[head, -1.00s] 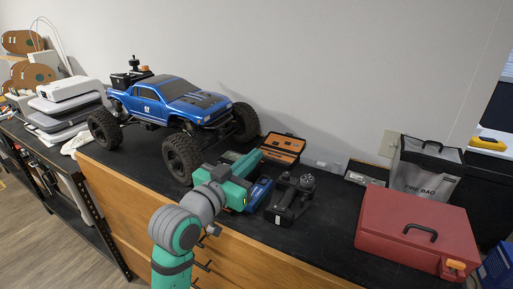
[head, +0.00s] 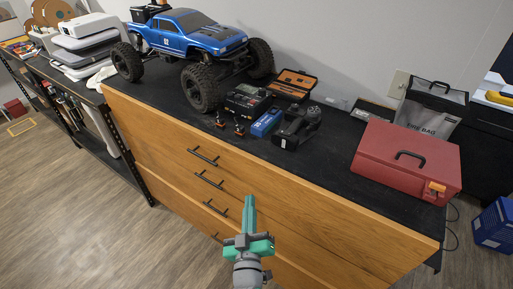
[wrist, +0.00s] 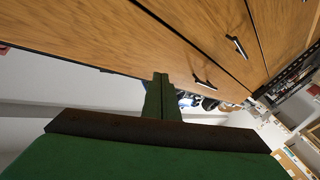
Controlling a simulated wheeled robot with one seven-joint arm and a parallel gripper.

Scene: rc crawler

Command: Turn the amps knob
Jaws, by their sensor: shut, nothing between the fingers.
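A small dark charger-like box (head: 248,100) with a lit or pale face sits on the black bench top, right of the truck's front wheel. It appears to be the device with knobs, but the amps knob is too small to pick out. My gripper (head: 249,203) is in front of the wooden drawers, below the bench edge and well apart from the box. Its green fingers are together and empty. In the wrist view my gripper's fingers (wrist: 161,98) point past the drawer fronts, and the box cannot be made out.
A blue truck (head: 190,33) stands left of the box. A blue pack (head: 266,122), a black handheld controller (head: 297,127) and an open orange-lined case (head: 295,84) lie close by. A red case (head: 405,160) is at the right. Drawer handles (head: 203,157) stick out below.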

